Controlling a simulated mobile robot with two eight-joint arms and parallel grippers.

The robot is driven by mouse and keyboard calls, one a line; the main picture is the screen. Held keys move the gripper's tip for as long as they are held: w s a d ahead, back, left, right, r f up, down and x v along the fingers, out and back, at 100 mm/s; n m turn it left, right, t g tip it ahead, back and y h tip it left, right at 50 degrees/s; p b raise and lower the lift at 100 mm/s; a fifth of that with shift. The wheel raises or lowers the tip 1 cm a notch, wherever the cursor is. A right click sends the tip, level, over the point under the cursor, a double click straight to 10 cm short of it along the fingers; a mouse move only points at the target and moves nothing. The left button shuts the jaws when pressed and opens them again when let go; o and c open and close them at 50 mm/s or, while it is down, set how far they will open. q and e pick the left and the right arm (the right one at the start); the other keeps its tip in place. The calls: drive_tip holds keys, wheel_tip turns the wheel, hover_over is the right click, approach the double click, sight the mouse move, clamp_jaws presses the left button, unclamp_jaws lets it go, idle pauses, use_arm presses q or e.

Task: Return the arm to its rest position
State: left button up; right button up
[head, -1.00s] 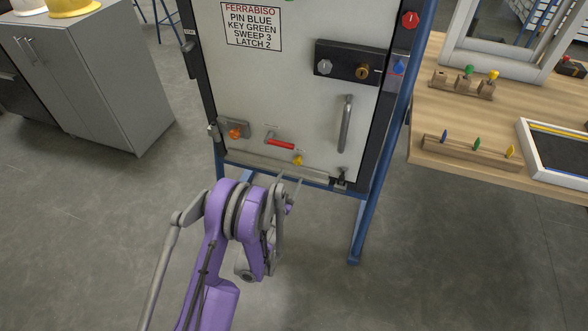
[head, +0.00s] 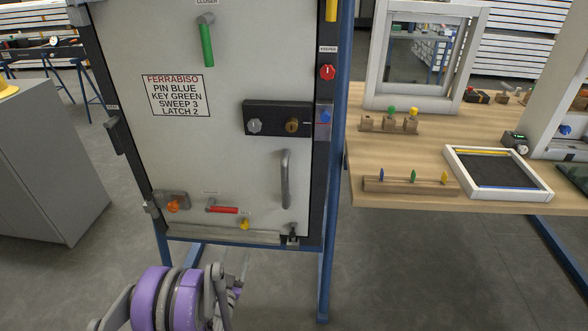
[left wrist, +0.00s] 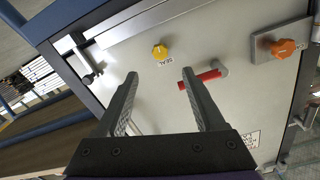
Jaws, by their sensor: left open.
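My left arm enters at the bottom of the head view, with purple joints. Its gripper (head: 240,270) is below the lower edge of the grey panel, partly hidden by the arm. In the left wrist view the two dark fingers of the gripper (left wrist: 160,76) are apart, with nothing between them. They point at the panel (left wrist: 225,60), near a yellow knob (left wrist: 160,52) and a red lever (left wrist: 203,79). Any contact with the panel cannot be told. My right gripper is in neither view.
The panel (head: 140,60) stands in a blue frame (head: 334,200) and carries an orange knob (head: 173,206) and a vertical handle (head: 286,178). A wooden table (head: 400,151) with small blocks and a tray (head: 457,170) is at right. A grey cabinet (head: 50,160) is at left. Floor shows between cabinet and frame.

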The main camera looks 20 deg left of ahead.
use_arm(q)
drive_tip(key=s+d+r+n+g+h, duration=0.1)
drive_tip(key=s+d+r+g, duration=0.55)
drive_tip(key=d, duration=0.25)
drive_tip(key=s+d+g+h, duration=0.25)
drive_tip(key=s+d, duration=0.25)
drive_tip(key=s, duration=0.6)
drive_tip(key=s+d+g+h, duration=0.1)
drive_tip(key=s+d+g, duration=0.3)
drive_tip(key=s, duration=0.7)
wheel_tip(320, 180, up, 28)
drive_tip(key=w+p, duration=0.1)
drive_tip(key=p, duration=2.4)
drive_tip(key=shift+w+r+t, duration=0.15)
drive_tip(key=shift+w+t, duration=0.15)
drive_tip(key=shift+t, duration=0.1)
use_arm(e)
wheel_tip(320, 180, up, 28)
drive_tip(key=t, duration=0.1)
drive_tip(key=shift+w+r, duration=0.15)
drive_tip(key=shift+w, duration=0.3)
use_arm(q)
drive_tip(key=shift+s+y, duration=0.2)
drive_tip(key=shift+y, duration=0.05)
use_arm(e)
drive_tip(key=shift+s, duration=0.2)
